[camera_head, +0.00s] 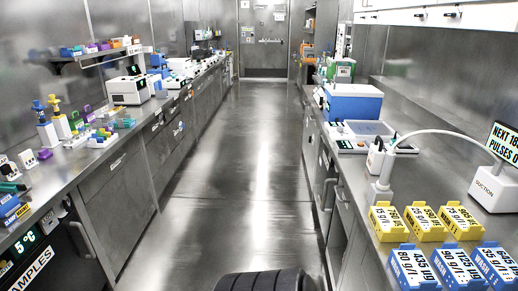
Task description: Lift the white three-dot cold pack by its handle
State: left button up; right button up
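The marks are too small to count as dots, so I cannot tell which, if either, is the three-dot cold pack. No handle is clear on them at this size. Neither of my grippers is in view.
The left counter (60,172) also holds a small purple block (44,154) and colourful labware. The right counter carries yellow (388,222) and blue (413,268) labelled boxes and a white suction unit (495,187). The aisle floor (243,165) between is clear.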

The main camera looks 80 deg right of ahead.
aim_at(376, 157)
jog(key=z, duration=3.4)
jog(key=i+j+z, duration=0.15)
